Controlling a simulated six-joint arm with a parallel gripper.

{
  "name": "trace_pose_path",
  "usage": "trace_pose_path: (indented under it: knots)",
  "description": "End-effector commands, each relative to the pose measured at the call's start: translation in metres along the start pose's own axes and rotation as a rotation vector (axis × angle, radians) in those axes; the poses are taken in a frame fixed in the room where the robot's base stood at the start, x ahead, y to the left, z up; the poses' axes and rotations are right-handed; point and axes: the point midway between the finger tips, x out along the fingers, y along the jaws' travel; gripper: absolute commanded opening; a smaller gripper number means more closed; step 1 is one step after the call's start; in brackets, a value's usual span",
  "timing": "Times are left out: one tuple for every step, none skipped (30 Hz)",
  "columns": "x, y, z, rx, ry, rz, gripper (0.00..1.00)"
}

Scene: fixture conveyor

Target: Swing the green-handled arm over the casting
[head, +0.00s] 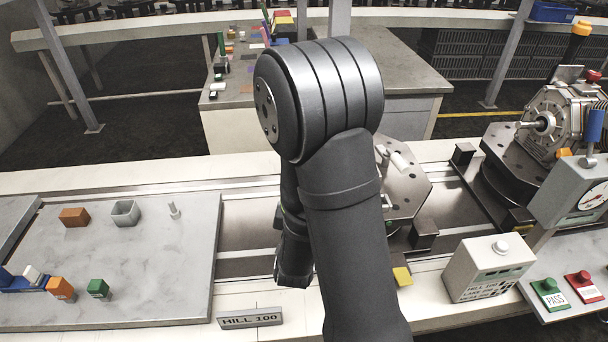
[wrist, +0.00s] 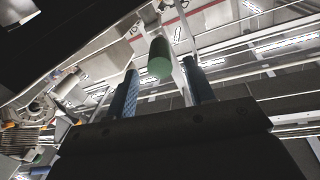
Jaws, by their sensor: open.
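The green handle (wrist: 160,60) shows in the wrist view as a rounded green cylinder. It appears between the two blue-padded fingers of my gripper (wrist: 160,67), with gaps on both sides. The fingers are apart and hold nothing; I cannot tell how deep the handle sits between them. In the head view my own arm hides the green handle and most of the gripper. A grey hexagonal fixture plate (head: 410,190) shows partly behind my arm, with pale cylindrical parts on it. A grey machined casting (head: 562,115) sits on a dark round fixture at the right.
A grey board (head: 130,245) with small blocks and a cup lies at the left. A control box (head: 488,268), green button (head: 549,292) and red button (head: 584,286) stand at front right. A dial gauge (head: 592,194) is beside the casting. A workbench stands behind the conveyor.

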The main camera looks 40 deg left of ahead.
Motion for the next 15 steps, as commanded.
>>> trace_pose_path:
  knots:
    - [0.012, 0.002, -0.001, 0.001, 0.003, 0.005, 0.49]
    - [0.018, 0.002, -0.001, 0.000, 0.002, 0.004, 0.49]
    - [0.026, 0.001, -0.001, 0.000, 0.003, 0.003, 0.49]
    - [0.032, 0.001, -0.001, 0.000, 0.003, 0.004, 0.49]
    - [0.038, 0.001, -0.001, 0.000, 0.002, 0.003, 0.49]
    - [0.044, 0.001, -0.001, 0.000, 0.002, 0.002, 0.49]
    - [0.049, 0.001, -0.001, 0.000, 0.002, 0.002, 0.49]
    - [0.053, 0.001, 0.000, 0.000, 0.001, 0.003, 0.49]
    - [0.058, 0.001, 0.000, 0.000, 0.001, 0.002, 0.49]
    - [0.061, 0.000, 0.000, 0.000, 0.001, 0.001, 0.49]
    - [0.064, 0.000, 0.000, 0.000, 0.001, 0.001, 0.49]
    - [0.067, 0.000, 0.000, 0.000, 0.000, 0.000, 0.49]
    - [0.069, 0.000, 0.000, 0.000, 0.000, 0.000, 0.49]
    - [0.070, 0.000, 0.000, 0.000, 0.000, 0.000, 0.49]
    - [0.072, 0.000, 0.000, 0.000, 0.000, 0.000, 0.49]
